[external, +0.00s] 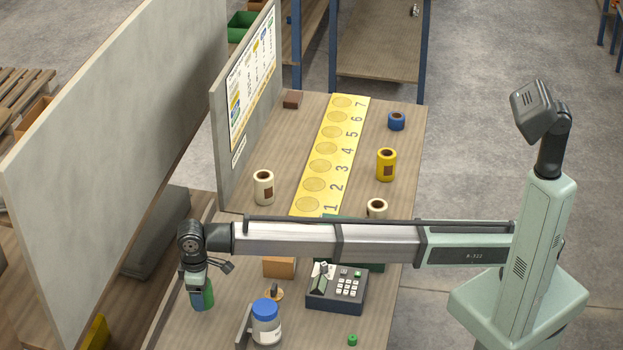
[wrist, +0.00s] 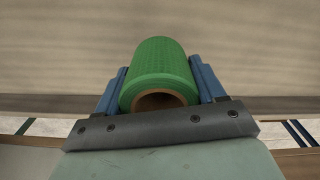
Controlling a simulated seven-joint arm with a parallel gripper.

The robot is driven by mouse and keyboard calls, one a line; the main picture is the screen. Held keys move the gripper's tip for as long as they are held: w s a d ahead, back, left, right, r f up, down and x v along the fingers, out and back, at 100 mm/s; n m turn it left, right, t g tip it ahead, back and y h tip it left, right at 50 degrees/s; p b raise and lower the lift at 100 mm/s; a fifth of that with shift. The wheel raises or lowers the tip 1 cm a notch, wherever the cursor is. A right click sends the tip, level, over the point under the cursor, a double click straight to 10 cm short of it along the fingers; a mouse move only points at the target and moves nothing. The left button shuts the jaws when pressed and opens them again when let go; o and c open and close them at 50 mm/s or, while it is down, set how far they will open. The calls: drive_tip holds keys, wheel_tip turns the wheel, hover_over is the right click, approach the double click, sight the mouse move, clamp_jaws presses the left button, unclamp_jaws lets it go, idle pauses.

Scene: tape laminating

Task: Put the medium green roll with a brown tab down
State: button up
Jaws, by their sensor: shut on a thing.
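The green roll (external: 208,298) is held in my gripper (external: 200,290) at the left side of the near table, in the external view. In the wrist view the green roll (wrist: 160,68) lies between the two blue fingers of my gripper (wrist: 160,88), its brown core opening toward the camera. The fingers are shut on its sides. No brown tab shows on the visible green surface. Below the roll I see wood; whether the roll touches it I cannot tell. A yellow strip (external: 347,150) with numbered circles lies farther back, and its visible circles are empty.
A white roll (external: 263,188), a yellow roll (external: 386,165), a blue roll (external: 397,121) and another white roll (external: 377,208) stand beside the strip. A keypad device (external: 337,290) and a blue-lidded jar (external: 266,322) stand near. A grey panel (external: 110,150) rises at left.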

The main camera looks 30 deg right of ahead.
drive_tip(key=shift+f, duration=1.75)
drive_tip(key=o, duration=1.1)
drive_tip(key=shift+f, duration=0.1)
wheel_tip(320, 180, up, 12)
drive_tip(key=shift+r, duration=0.15)
